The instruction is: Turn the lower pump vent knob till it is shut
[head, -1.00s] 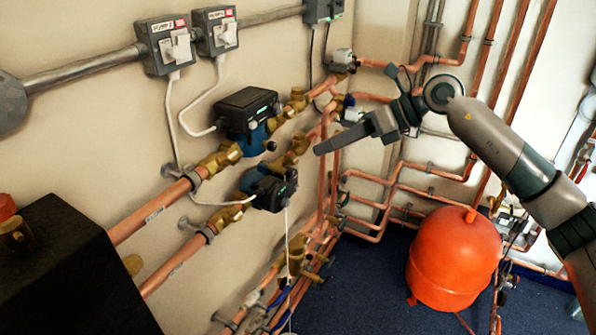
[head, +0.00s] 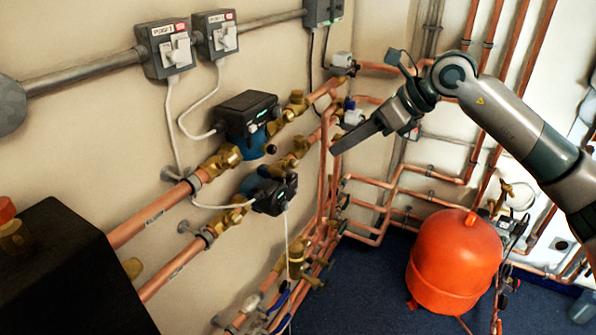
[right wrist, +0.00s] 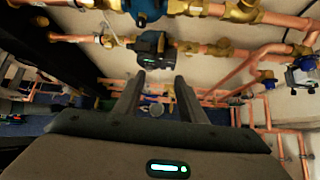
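The lower pump (head: 270,190) is a dark-faced unit with a small green light, set in the lower copper pipe on the wall. It also shows in the right wrist view (right wrist: 153,48), above and beyond the fingers. I cannot clearly make out its vent knob in either view. My right gripper (head: 336,150) is to the right of the pump and apart from it, beside the vertical copper pipes. In the right wrist view its two fingers (right wrist: 157,95) stand apart with nothing held between them. My left gripper is not in view.
The upper pump (head: 248,118) sits just above, on a parallel pipe. White cables hang from the switch boxes (head: 168,48). Vertical pipes (head: 325,180) stand close to my right gripper. A red tank (head: 452,262) stands on the blue floor. A black box (head: 65,275) fills the lower left.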

